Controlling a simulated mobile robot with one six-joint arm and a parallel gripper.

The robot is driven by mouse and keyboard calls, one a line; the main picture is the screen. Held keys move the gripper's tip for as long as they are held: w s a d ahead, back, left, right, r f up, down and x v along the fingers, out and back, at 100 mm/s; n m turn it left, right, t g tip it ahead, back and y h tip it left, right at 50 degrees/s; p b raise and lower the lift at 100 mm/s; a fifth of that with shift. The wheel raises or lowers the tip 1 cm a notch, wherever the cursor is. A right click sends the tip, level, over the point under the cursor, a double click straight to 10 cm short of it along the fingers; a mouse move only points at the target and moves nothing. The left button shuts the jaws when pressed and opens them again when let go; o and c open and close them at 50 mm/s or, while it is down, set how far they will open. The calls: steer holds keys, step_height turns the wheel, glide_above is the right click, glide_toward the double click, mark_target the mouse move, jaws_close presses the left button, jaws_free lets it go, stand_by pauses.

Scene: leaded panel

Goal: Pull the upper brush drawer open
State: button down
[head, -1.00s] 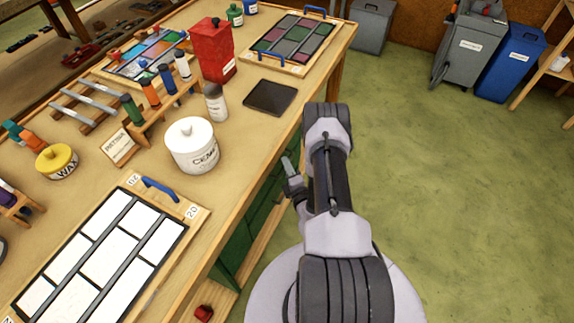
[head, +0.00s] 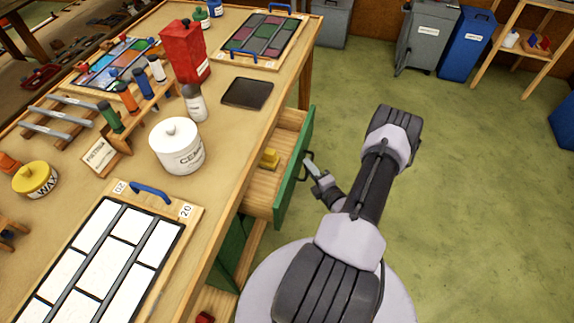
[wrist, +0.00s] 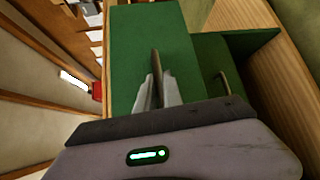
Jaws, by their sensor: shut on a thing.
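The upper brush drawer (head: 294,172) is slid out of the bench's right side, with its green front standing well clear of the bench. Its wooden inside shows, with a yellow block-like thing (head: 269,158) in it. In the wrist view the green drawer front (wrist: 135,40) fills the middle. My gripper (head: 311,163) is at the outer face of the front, shut on the drawer's handle. In the wrist view my gripper's fingers (wrist: 157,72) are together against the front, and the handle between them is mostly hidden.
A second green front (wrist: 208,60) with a metal handle (wrist: 222,83) sits set back beside the drawer in the wrist view. The bench top (head: 222,130) holds a cement tub (head: 177,148) and a leaded panel (head: 110,255). Green floor (head: 470,200) is open to the right.

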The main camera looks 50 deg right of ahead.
steer(key=s+d, duration=0.3)
steer(key=s, duration=0.5)
steer(key=shift+d+b, duration=0.25)
steer(key=shift+b, duration=0.15)
steer(key=shift+s, duration=0.1)
steer(key=c, duration=1.5)
jaws_free()
steer(key=shift+s, duration=0.1)
steer(key=p+v, duration=0.4)
steer(key=v, duration=1.3)
